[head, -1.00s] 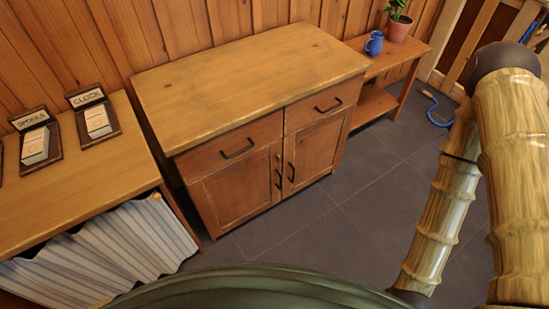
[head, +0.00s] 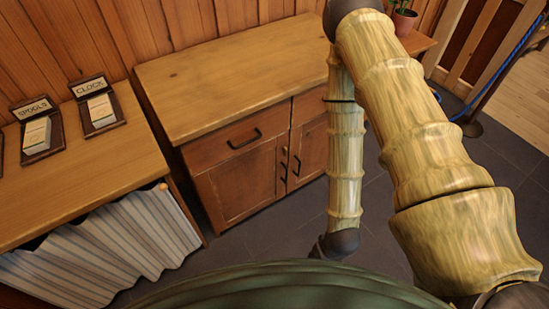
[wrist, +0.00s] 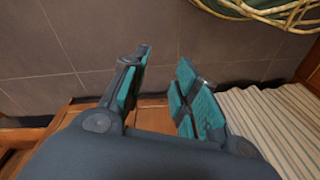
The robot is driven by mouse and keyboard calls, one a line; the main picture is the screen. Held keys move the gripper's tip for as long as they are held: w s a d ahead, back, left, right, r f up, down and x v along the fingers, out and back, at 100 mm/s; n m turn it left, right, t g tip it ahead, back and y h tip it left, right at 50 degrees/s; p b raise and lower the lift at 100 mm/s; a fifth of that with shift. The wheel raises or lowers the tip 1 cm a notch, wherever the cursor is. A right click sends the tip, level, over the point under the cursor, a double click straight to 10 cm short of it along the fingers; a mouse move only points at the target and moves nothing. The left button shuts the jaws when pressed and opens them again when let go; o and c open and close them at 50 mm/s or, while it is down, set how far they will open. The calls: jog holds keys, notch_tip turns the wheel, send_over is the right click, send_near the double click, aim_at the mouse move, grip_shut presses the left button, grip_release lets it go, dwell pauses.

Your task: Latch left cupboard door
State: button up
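The wooden cupboard (head: 215,90) stands against the plank wall in the head view. The right door (head: 309,150) also looks closed and is partly hidden by my arm. A small brass-coloured piece, perhaps the latch, shows at the top where the doors meet; its position is too small to tell. My gripper (wrist: 163,88) shows in the wrist view with its teal-padded fingers apart and nothing between them. It is outside the head view.
A counter (head: 120,150) with a striped curtain (head: 110,250) stands left of the cupboard; the curtain also shows in the wrist view (wrist: 275,115). A low shelf (head: 418,42) with a potted plant (head: 404,18) is at the right. Grey tiled floor (head: 285,232) lies clear before the cupboard.

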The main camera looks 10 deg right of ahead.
jog(key=w+a+f+n+t+y+b, duration=0.1)
jog(key=w+f+t+b, duration=0.15)
jog(key=w+b, duration=0.2)
jog(key=w+a+f+t+y+b, duration=0.1)
jog(key=w+f+b, duration=0.25)
jog(key=w, duration=0.25)
jog(key=n+t+y+b, duration=0.3)
jog(key=t+b, duration=1)
jog(key=b, duration=1.1)
send_near(286, 154)
jog(key=shift+g, duration=0.25)
jog(key=shift+b+x, duration=1.5)
jog(key=shift+x, duration=3.55)
jog(key=shift+d+r, duration=0.1)
jog(key=shift+d, duration=0.05)
grip_shut()
